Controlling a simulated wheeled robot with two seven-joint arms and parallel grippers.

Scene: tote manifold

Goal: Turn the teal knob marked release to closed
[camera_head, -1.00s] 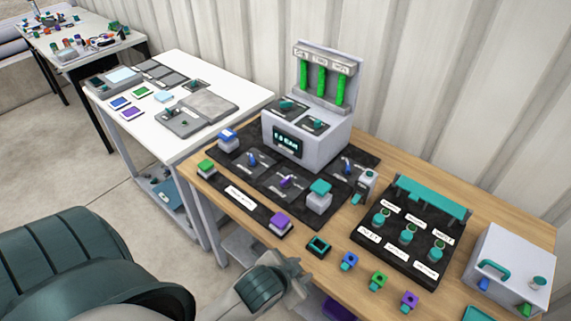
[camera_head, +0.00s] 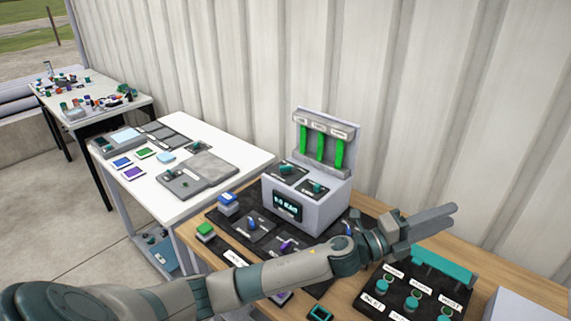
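Several teal knobs are in view, but I cannot read which one is marked release. Two teal knobs, a rear one (camera_head: 286,169) and a front one (camera_head: 317,187), sit on top of the grey box with green gauge tubes (camera_head: 321,148). More teal knobs (camera_head: 383,286) stand on the dark panel (camera_head: 372,272) at right, one above an INLET label. My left gripper (camera_head: 455,214) is above the back of that panel and points right, touching no knob that I can see. Its fingers lie close together in this view, so its opening is unclear. My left forearm hides part of the dark mat. My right gripper is out of view.
The wooden bench (camera_head: 470,240) holds the dark mat with a green block (camera_head: 205,231) and a blue block (camera_head: 228,198). A white table (camera_head: 245,155) stands to the left. The corrugated wall (camera_head: 480,120) rises close behind the bench. A pale box (camera_head: 520,305) is at lower right.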

